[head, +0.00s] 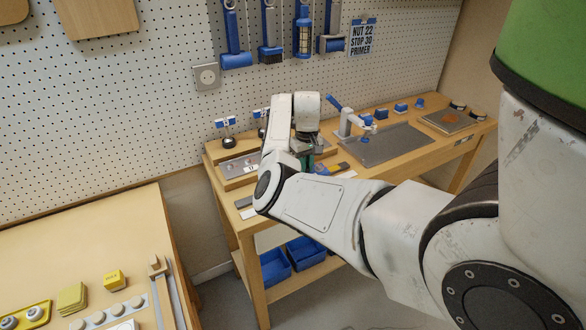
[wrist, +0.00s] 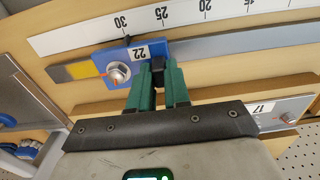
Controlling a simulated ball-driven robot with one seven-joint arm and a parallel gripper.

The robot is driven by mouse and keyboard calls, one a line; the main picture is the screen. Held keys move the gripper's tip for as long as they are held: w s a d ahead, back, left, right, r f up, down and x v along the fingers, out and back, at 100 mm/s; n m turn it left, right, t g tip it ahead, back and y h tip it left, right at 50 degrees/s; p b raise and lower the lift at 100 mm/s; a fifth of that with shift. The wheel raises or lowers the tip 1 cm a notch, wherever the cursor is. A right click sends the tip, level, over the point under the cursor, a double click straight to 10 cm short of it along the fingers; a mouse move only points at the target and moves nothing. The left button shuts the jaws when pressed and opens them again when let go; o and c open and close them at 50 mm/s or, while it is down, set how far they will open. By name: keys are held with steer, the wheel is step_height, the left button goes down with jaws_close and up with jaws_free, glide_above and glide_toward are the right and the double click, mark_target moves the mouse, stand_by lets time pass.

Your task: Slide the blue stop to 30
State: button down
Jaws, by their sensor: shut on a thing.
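The blue stop (wrist: 120,62) sits on a grey metal rail (wrist: 240,40) in the wrist view. It has a round silver knob (wrist: 118,73) and a white "22" label. A dark pointer on its upper edge meets the white scale (wrist: 190,14) close to the 30 mark. My gripper (wrist: 158,85) has its green fingers shut on a dark tab at the stop's lower right. The fingers hide part of the tab. In the head view my gripper (head: 306,160) is over the bench, and my arm hides much of the fixture.
A yellow section (wrist: 82,70) of rail lies left of the stop. Another plate with a "17" label (wrist: 285,108) is at right. A wall note (head: 362,38) reads "NUT 22, STOP 30, PRIMER". A grey mat (head: 385,145) lies farther right on the bench.

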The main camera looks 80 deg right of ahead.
steer(key=shift+s+d, duration=0.2)
steer(key=c, duration=1.1)
jaws_free()
step_height(320, 180, up, 11)
steer(key=shift+f+b, duration=0.1)
steer(key=shift+b, duration=0.45)
